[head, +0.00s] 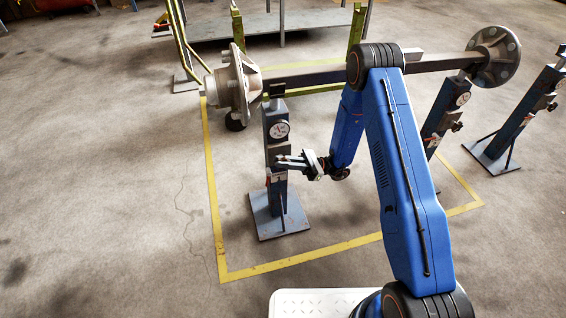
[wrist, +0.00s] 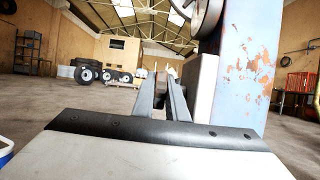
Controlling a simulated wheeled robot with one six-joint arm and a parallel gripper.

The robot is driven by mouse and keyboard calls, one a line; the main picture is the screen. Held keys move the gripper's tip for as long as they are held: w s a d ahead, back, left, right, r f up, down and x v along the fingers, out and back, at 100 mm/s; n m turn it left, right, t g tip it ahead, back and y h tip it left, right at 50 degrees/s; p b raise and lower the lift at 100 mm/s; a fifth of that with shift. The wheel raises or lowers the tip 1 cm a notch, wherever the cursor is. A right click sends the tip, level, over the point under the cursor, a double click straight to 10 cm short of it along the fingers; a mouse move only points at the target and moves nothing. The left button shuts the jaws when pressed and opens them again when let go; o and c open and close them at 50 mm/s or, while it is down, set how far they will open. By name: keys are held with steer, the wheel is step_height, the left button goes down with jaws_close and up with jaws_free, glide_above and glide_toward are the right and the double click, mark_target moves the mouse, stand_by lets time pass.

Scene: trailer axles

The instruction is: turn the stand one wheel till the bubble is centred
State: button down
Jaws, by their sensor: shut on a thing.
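Stand one (head: 276,190) is a blue-grey post on a square foot plate under the left end of the axle, with a small label on its face. A pale round dial (head: 279,130) sits near its top. My gripper (head: 280,160) is at the post's face, below the dial. In the wrist view, my gripper (wrist: 162,80) is shut on a small part between its fingertips, mostly hidden; I cannot tell its shape. The chipped blue post (wrist: 248,65) stands close on the right there, with a round rim (wrist: 207,15) above. The bubble cannot be made out.
The axle beam (head: 310,75) runs between the left hub (head: 232,86) and right hub (head: 493,56). Two more stands (head: 447,108) (head: 520,115) are at the right. A yellow floor line (head: 213,190) frames the area. The left floor is clear.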

steer(key=c, duration=2)
jaws_free()
steer(key=shift+c, duration=0.2)
steer(key=shift+d, duration=0.15)
steer(key=v, duration=1.7)
steer(key=shift+f, duration=0.1)
